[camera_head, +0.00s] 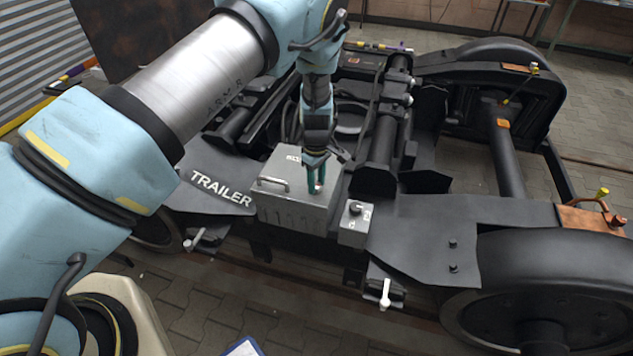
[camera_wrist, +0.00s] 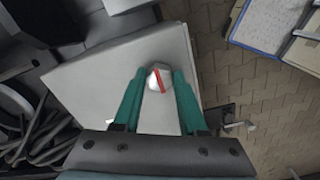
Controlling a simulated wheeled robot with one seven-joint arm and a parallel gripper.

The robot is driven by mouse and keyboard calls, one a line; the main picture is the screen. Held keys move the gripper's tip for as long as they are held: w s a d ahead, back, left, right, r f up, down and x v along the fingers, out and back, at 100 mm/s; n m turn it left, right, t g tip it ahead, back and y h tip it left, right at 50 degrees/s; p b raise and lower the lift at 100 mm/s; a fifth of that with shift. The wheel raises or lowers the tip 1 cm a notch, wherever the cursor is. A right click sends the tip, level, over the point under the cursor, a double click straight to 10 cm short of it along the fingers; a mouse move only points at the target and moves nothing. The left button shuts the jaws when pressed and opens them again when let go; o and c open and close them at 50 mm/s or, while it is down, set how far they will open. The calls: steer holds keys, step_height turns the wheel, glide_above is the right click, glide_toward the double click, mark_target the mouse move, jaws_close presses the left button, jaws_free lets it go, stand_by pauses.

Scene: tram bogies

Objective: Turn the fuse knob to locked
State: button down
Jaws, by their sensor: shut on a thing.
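A metal equipment box (camera_head: 285,212) sits on the dark bogie frame, and its pale top fills much of the wrist view (camera_wrist: 95,75). A small grey knob with a red stripe (camera_wrist: 159,78), apparently the fuse knob, sits on this top. My gripper (camera_head: 315,188) points down onto the box top. In the wrist view its teal fingers (camera_wrist: 158,84) are shut on the knob, one on each side. The red stripe runs nearly along the fingers, slightly tilted. In the head view the fingers mostly hide the knob. I cannot read any position marks beside it.
A smaller grey box with a black rotary knob (camera_head: 355,208) stands right of the equipment box. A white-handled lever (camera_head: 385,293) hangs below it. Dark cylinders (camera_head: 383,140) and cables lie behind. A clipboard (camera_wrist: 270,22) shows at the wrist view's upper right.

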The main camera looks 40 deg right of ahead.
steer(key=m+b, duration=0.3)
steer(key=shift+f+m, duration=0.15)
steer(key=shift+m, duration=0.25)
steer(key=m+b, duration=0.3)
steer(key=m, duration=0.2)
steer(key=shift+a+m+b, duration=0.1)
steer(key=shift+m+b, duration=0.2)
steer(key=m+b, duration=0.2)
steer(key=m, duration=0.2)
steer(key=shift+w, duration=0.1)
steer(key=shift+m+b, duration=0.6)
steer(key=shift+m, duration=1.7)
steer(key=shift+r, duration=0.2)
steer(key=shift+c, duration=2.3)
jaws_free()
